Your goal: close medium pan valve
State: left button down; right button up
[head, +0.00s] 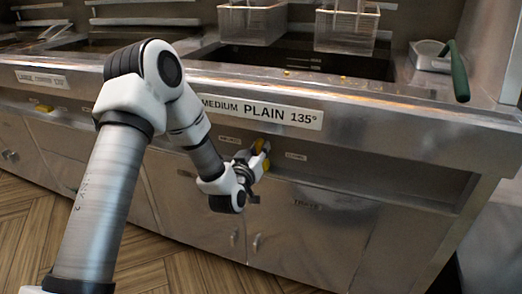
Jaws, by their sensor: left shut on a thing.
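The medium pan valve shows as a yellow handle (266,147) under the front edge of the fryer, below the label "MEDIUM PLAIN 135°" (262,111). My left gripper (258,155) is at this handle and shut on it. The fingers and wrist hide part of the handle, so its exact angle is hard to tell. Small labels sit on the panel on both sides of the valve. My right gripper is not in view.
Another yellow handle (44,108) shows at the far left under the "LARGE" label (42,79). Fry baskets (252,22) hang above the medium pan. A green-handled tool (458,72) lies at the right. Steel cabinet doors (305,235) stand below.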

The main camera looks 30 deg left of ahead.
pick_arm(q)
jog(key=n, duration=0.3)
jog(key=shift+a+f+n+b, duration=0.2)
jog(key=shift+a+n+b, duration=0.1)
jog(key=shift+a+b, duration=0.1)
jog(key=n, duration=0.1)
jog(key=n+b, duration=0.1)
jog(key=n, duration=0.1)
jog(key=shift+s+a+f+n, duration=0.1)
jog(key=shift+a+f+n, duration=0.2)
jog(key=shift+n, duration=0.1)
jog(key=n+b, duration=0.1)
jog(key=n, duration=0.1)
jog(key=f+n+b, duration=0.1)
jog(key=n, duration=0.1)
jog(key=shift+s+a+b, duration=0.1)
jog(key=shift+a+b, duration=0.05)
jog(key=shift+b, duration=0.2)
jog(key=shift+f+n+b, duration=0.2)
jog(key=shift+n+b, duration=0.7)
jog(key=shift+n, duration=1.1)
jog(key=c, duration=1)
grip_release()
